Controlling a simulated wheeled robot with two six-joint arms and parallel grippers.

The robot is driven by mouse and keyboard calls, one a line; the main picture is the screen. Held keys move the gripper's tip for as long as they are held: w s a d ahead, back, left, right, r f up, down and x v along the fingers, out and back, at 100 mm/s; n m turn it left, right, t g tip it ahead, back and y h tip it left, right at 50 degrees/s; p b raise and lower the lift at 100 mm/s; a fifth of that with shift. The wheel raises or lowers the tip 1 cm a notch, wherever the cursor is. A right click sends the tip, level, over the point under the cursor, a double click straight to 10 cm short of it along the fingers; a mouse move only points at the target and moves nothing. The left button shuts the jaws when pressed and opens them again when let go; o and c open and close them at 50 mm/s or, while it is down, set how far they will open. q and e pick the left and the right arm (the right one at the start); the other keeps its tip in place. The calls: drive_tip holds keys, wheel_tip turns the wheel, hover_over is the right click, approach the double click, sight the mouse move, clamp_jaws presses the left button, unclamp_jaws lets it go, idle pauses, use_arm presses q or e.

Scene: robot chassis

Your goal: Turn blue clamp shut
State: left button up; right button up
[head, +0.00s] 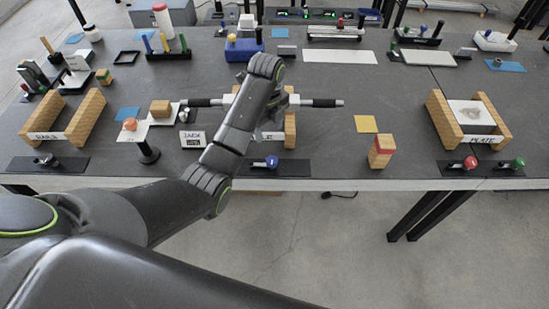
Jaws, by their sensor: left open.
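The blue clamp, a blue knob (272,161) on a black plate, sits near the table's front edge, just left of the picture's middle. My left arm rises from the lower left and bends over the table. My left gripper (279,101) is beyond the blue knob, near a white bar with black ends (322,103), and apart from the knob. It is open, though my own arm partly covers it. I cannot tell whether it touches the bar. My right gripper is out of view.
A wooden block (290,130) stands behind the clamp, partly covered by my arm. A red-banded wooden block (381,151) stands to its right. Red (470,162) and green (519,162) knobs sit at the right front. A black stand (148,151) and a JACK sign (192,139) are left.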

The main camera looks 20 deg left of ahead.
use_arm(q)
wheel_tip(320, 180, up, 2)
drive_tip(key=m, duration=0.1)
drive_tip(key=b, duration=0.4)
approach(272, 160)
wheel_tip(272, 160, down, 8)
drive_tip(key=shift+w+f+p, duration=0.1)
drive_tip(key=shift+w+p, duration=0.05)
drive_tip(key=shift+p, duration=0.2)
drive_tip(key=shift+f, duration=0.4)
clamp_jaws()
